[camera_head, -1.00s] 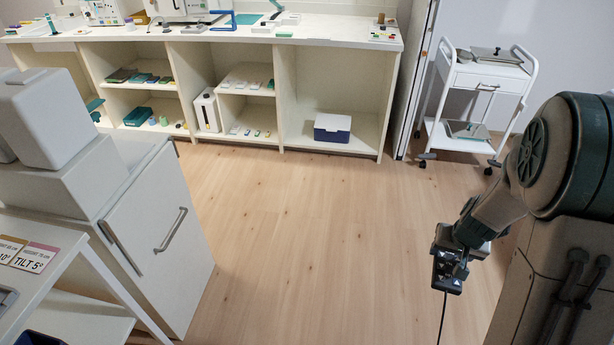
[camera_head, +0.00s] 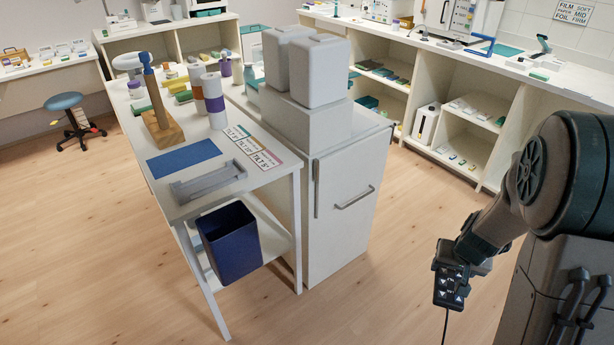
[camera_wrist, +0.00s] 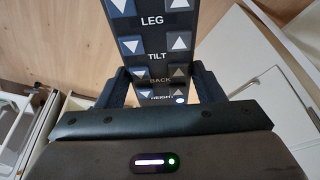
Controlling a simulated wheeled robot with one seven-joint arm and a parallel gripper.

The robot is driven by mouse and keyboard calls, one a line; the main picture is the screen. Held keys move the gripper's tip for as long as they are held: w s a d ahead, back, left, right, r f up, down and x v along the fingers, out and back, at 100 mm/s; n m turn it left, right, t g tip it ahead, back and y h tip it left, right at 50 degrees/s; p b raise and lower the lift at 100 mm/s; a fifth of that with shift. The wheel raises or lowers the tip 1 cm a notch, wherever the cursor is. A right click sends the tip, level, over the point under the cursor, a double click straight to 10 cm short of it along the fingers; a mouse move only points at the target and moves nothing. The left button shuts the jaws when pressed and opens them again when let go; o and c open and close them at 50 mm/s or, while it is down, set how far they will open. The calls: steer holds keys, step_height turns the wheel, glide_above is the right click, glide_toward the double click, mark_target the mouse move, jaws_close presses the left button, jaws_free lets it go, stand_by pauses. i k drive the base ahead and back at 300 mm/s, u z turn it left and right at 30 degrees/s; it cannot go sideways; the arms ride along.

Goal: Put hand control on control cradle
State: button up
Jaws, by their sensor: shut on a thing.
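The hand control (camera_head: 451,288) is a dark handset with arrow buttons and a cable hanging from its lower end. My gripper (camera_head: 460,264) is shut on it and holds it in the air above the floor, at the right. In the wrist view the hand control (camera_wrist: 152,40) shows LEG, TILT, BACK and HEIGHT labels, between the fingers of my gripper (camera_wrist: 163,88). A grey trough-like holder (camera_head: 208,184) lies on the white table's front end, left of my gripper and apart from it. It may be the control cradle; no label on it tells.
The white table (camera_head: 262,184) also bears a blue mat (camera_head: 184,158), a wooden stand (camera_head: 163,132), rolls and label cards. A navy bin (camera_head: 230,243) sits on its lower shelf. A white cabinet (camera_head: 340,200) stands beside it. The floor between cabinet and arm is clear.

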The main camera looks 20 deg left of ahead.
mark_target(209, 182)
steer(key=u, duration=1.4)
